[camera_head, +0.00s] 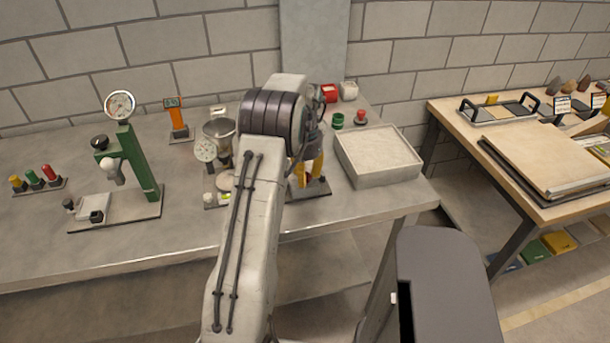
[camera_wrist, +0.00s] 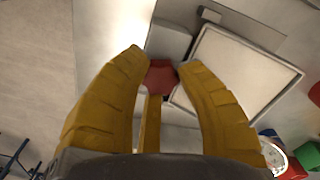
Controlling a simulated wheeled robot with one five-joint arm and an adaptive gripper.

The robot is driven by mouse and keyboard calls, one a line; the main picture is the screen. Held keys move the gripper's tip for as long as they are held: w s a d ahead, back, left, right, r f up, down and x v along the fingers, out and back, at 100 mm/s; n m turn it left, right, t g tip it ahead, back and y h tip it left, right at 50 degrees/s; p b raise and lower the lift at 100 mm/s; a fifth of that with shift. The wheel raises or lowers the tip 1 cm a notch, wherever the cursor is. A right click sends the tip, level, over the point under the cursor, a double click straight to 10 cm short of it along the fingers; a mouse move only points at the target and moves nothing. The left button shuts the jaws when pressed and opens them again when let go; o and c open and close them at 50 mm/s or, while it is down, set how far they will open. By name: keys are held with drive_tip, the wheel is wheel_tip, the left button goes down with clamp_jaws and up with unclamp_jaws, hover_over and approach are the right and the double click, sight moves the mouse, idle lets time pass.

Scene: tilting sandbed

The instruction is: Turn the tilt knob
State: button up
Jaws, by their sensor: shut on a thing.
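My gripper (camera_head: 308,170) reaches down behind my arm, low over a dark base plate (camera_head: 318,189) on the grey bench. The knob sits beside a grey block (camera_wrist: 169,40) and the corner of a pale square panel with a light rim (camera_wrist: 283,95). In the head view the knob is hidden by my arm and fingers. I cannot tell how far it is turned.
A pale open box (camera_head: 385,178) stands right of my gripper. A pot (camera_head: 219,132) and a dial gauge (camera_head: 205,150) stand close on the left. A green press (camera_head: 139,165) is further left. A green cup (camera_head: 337,120) is behind. The bench front is mostly clear.

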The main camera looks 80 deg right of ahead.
drive_tip(key=shift+a+f+m, duration=0.1)
drive_tip(key=shift+f+m, duration=0.05)
drive_tip(key=shift+m, duration=1.35)
drive_tip(key=o, duration=1.2)
wheel_tip(320, 180, up, 12)
idle(0.4)
